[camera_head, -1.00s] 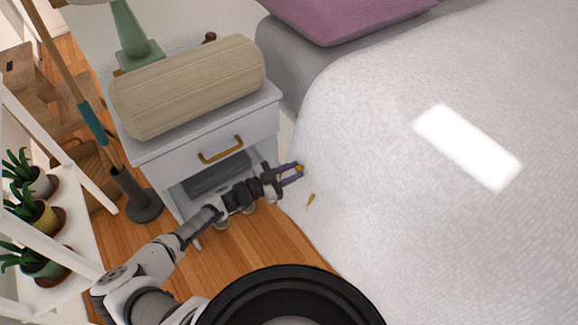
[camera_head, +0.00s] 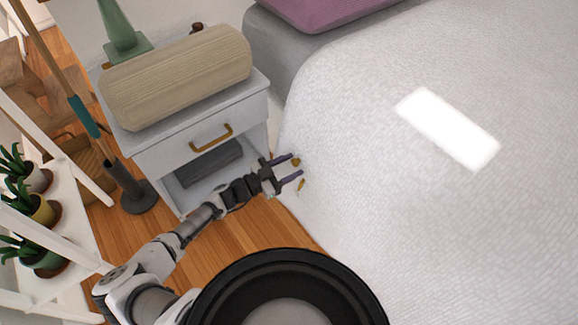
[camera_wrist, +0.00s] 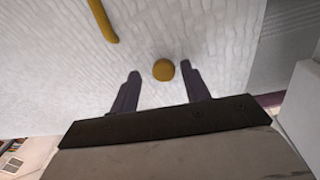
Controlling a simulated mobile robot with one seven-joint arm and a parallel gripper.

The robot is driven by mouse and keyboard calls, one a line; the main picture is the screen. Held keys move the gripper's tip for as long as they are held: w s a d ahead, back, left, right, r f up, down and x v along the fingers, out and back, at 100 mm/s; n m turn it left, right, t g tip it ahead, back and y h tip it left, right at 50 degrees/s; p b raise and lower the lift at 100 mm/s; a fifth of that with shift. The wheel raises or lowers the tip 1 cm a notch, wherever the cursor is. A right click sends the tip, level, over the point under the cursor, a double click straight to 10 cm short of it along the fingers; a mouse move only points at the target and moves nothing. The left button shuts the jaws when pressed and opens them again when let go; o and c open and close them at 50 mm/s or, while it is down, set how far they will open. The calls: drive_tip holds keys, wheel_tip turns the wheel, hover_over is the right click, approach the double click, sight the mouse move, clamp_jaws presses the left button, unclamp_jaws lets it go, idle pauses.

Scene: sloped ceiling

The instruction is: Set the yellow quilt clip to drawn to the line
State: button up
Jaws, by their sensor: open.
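A small round yellow knob (camera_wrist: 163,70) sits on the side of the white quilt (camera_head: 390,210), and a thin yellow bar (camera_wrist: 103,20) lies on the quilt apart from it. I cannot tell for certain which is the clip. Both also show small in the head view, the knob (camera_head: 296,162) by my fingertips and the bar (camera_head: 301,185) just below them. My gripper (camera_head: 297,165) is open beside the quilt. In the wrist view, the knob lies between the two dark fingers (camera_wrist: 160,75), nearer the right one, with gaps on both sides. Touching depth is unclear.
A white nightstand (camera_head: 165,150) with a brass handle and a beige bolster (camera_head: 178,78) on top stands left of my gripper. A plant shelf (camera_head: 80,225) is at far left. Wooden floor (camera_head: 245,235) is clear between nightstand and bed.

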drive_tip(key=v, duration=1.3)
drive_tip(key=shift+s+a, duration=0.2)
drive_tip(key=shift+a, duration=0.15)
